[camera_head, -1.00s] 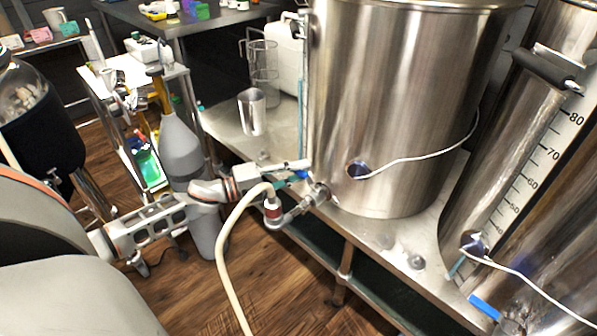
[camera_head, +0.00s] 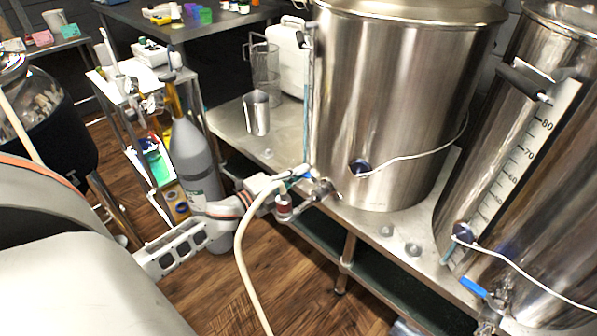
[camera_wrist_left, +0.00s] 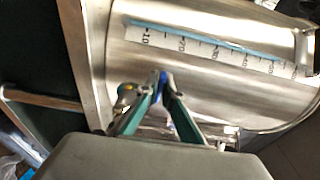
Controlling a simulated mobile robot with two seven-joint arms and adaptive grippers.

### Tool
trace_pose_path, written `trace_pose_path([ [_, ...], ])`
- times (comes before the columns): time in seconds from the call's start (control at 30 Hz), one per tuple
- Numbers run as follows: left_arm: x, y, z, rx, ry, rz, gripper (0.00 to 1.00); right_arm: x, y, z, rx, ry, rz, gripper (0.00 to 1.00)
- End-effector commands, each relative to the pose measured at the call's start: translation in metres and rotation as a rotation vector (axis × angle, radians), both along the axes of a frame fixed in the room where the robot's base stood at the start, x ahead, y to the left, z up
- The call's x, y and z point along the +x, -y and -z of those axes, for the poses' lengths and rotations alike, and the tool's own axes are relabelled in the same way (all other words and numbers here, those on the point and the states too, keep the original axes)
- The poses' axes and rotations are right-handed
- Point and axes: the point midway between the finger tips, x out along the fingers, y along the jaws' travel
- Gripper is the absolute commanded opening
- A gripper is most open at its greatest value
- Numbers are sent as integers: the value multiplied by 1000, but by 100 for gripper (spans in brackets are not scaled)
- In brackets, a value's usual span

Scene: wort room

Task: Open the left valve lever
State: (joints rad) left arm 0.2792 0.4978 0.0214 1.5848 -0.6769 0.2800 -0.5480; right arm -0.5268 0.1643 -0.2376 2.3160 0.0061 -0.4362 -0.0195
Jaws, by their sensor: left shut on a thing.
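The left valve (camera_head: 322,188) is a metal fitting low on the left side of the big steel kettle (camera_head: 395,120). Its blue lever (camera_head: 304,172) shows as a small patch at the tips of my left gripper (camera_head: 292,176). In the left wrist view, the two teal fingers of my left gripper (camera_wrist_left: 160,82) close together on the blue lever (camera_wrist_left: 166,92). The lever is mostly hidden between and behind the fingers. A cream hose (camera_head: 243,255) with a red-banded coupling (camera_head: 284,207) hangs below the valve, close to my gripper. My right gripper is not in view.
A second steel kettle (camera_head: 520,150) with a blue valve lever (camera_head: 474,287) stands at the right. A grey gas cylinder (camera_head: 194,160) stands behind my left arm. The steel bench (camera_head: 232,125) carries a metal cup (camera_head: 256,112). Wooden floor lies open below.

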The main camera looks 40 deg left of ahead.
Motion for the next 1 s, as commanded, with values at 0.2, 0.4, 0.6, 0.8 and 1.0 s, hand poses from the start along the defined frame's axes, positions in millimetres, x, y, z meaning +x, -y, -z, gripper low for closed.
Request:
trace_pose_path([
  [0.2, 0, 0, 0, 0, 1, 1, 8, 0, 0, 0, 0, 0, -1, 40],
  [0.4, 0, 0, 0, 0, 1, 2, 24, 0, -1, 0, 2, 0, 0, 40],
  [0.6, -1, 0, 0, -1, 0, 2, 24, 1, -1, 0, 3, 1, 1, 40],
  [0.8, -17, -3, 2, -2, -2, 3, 24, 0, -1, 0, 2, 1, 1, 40],
  [1.0, -53, -10, 2, 0, -3, 2, 24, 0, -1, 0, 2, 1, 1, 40],
])
